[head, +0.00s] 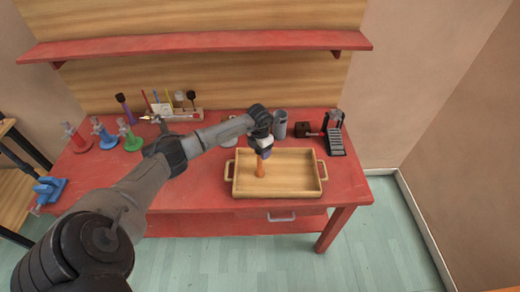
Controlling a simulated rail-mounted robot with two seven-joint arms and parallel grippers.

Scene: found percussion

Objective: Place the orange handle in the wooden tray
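The wooden tray (307,191) lies on the red workbench, right of the bench's middle, with a handle at each short end. The orange handle (260,170) is upright and slightly tilted over the left part of the tray. Its lower end is at or just above the tray floor; I cannot tell if it touches. My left gripper (263,154) points down over the tray, and its fingertips meet the top of the orange handle, appearing shut on it. The fingers hide the handle's upper end. My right gripper is not in view.
Behind the tray stand grey metal cups (280,124) and a black-and-red device (334,134). Red, blue and green clamp-like tools (130,138) and a rack of tools (180,114) are at the left. A red shelf (200,43) runs above. The bench right of the tray is clear.

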